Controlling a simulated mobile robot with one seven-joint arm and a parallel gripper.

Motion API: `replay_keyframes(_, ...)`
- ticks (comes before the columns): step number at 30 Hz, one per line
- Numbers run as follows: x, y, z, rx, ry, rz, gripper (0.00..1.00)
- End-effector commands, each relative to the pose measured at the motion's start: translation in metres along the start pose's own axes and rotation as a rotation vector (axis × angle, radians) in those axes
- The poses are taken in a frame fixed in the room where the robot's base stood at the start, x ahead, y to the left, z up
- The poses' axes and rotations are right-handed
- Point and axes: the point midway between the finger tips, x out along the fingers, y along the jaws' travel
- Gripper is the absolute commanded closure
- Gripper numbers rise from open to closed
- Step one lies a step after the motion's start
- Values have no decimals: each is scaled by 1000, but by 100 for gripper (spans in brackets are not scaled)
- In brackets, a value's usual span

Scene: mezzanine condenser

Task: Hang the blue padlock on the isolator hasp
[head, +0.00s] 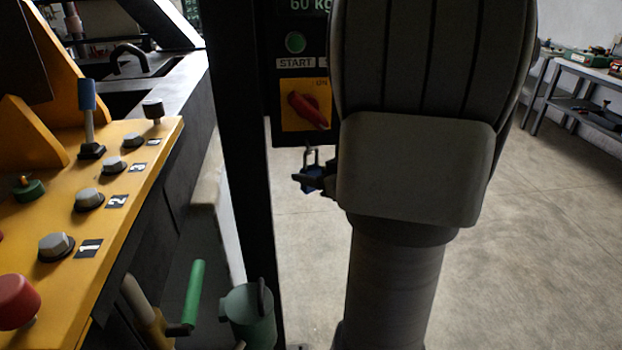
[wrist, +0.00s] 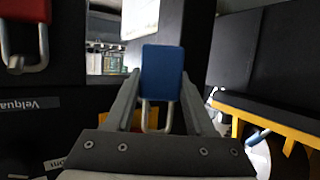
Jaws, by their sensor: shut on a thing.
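The blue padlock (head: 312,187) shows in the head view below the dark control box, its grey shackle (head: 310,155) pointing up near the box's lower edge. My gripper (head: 318,180) is shut on its body, partly hidden by my arm. In the wrist view the padlock (wrist: 162,72) sits between both fingers of the gripper (wrist: 160,82), shackle toward the palm. The isolator's red handle (head: 307,109) is on a yellow plate (head: 290,120) above the padlock. I cannot make out the hasp clearly or tell whether the shackle touches anything.
A red block with a grey loop (wrist: 25,35), resembling a padlock, is at the wrist view's upper left. A dark post (head: 240,150) stands left of the padlock. A yellow console (head: 110,190) with knobs is further left. Open floor (head: 540,240) lies right, before a workbench (head: 590,72).

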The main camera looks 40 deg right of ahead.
Motion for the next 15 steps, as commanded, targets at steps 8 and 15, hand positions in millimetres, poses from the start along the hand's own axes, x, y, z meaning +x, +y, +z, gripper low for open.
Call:
replay_keyframes(8, 15, 8, -3, -1, 0, 0, 100)
replay_keyframes(15, 27, 16, -7, -2, 0, 0, 100)
